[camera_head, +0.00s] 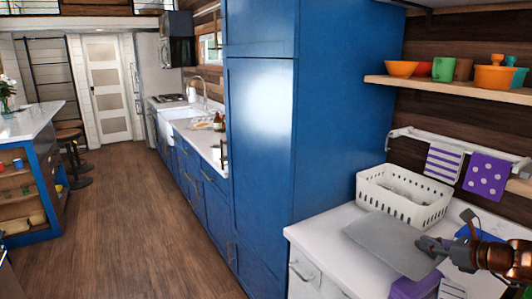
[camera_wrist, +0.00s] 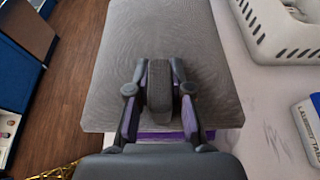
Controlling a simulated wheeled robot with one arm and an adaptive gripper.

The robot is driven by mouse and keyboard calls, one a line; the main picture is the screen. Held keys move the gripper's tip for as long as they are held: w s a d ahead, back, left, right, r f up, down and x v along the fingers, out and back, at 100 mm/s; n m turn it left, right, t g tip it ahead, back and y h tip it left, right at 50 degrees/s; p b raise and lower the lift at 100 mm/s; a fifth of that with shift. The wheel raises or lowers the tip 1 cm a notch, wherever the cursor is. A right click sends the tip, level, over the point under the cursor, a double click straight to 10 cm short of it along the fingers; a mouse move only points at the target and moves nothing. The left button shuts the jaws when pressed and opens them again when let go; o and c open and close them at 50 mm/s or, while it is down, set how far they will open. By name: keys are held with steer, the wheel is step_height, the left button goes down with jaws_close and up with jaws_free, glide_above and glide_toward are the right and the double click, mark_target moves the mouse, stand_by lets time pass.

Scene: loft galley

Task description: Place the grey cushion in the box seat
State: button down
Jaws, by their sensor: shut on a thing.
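The grey cushion (camera_head: 383,238) is a flat square pad over the white counter at the lower right. In the wrist view the cushion (camera_wrist: 110,70) fills the top middle. My gripper (camera_head: 432,245) is at the cushion's near right edge in the head view. In the wrist view my gripper (camera_wrist: 159,95) has its fingers closed on the cushion's near edge. I cannot tell whether the cushion touches the counter. I cannot make out a box seat in either view.
A white perforated basket (camera_head: 404,196) stands behind the cushion. A purple item (camera_head: 415,287) lies by the cushion's near edge. A tall blue cabinet (camera_head: 290,130) stands to the left. A shelf (camera_head: 450,88) with bowls and cups hangs above. The wooden floor (camera_head: 130,220) is open at left.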

steer(key=w+a+r+m+h, duration=0.1)
steer(key=w+a+r, duration=0.1)
steer(key=w+a, duration=0.3)
steer(key=w+a+r, duration=0.2)
steer(key=a, duration=0.5)
steer(key=a+f+m+t+h, duration=0.1)
steer(key=a+h, duration=0.1)
steer(key=a, duration=1.1)
steer(key=shift+w+m, duration=0.15)
steer(key=shift+m, duration=0.25)
